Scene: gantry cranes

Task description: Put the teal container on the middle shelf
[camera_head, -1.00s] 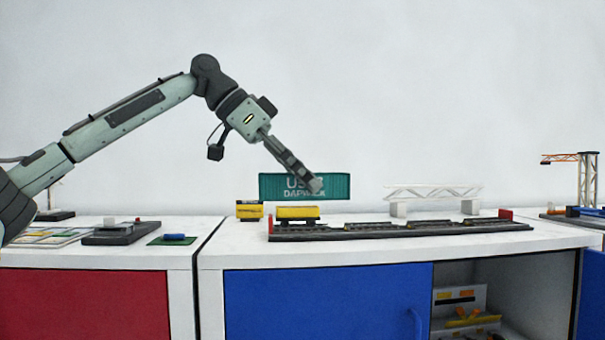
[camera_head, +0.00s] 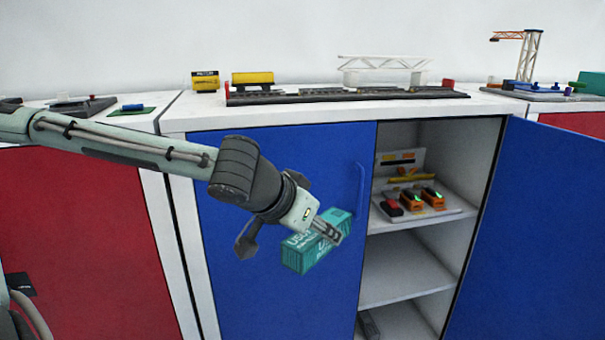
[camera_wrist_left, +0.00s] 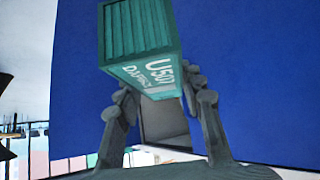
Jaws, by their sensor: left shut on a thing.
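The teal container (camera_head: 304,252) with white lettering is held in my left gripper (camera_head: 328,230), in front of the blue cabinet door, left of the opening. In the left wrist view the container (camera_wrist_left: 138,30) sits between the two fingers of the gripper (camera_wrist_left: 160,105), which are shut on it. The middle shelf (camera_head: 400,270) of the open cabinet section is bare where it shows. It lies to the right of the gripper and container. My right gripper is not seen.
A closed blue door (camera_head: 270,190) with a handle covers the cabinet's left part. An open blue door (camera_head: 535,235) stands at the right. The upper shelf (camera_head: 450,212) holds small orange and red models. A dark item (camera_head: 369,325) lies at the bottom. A track (camera_head: 340,94) is on top.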

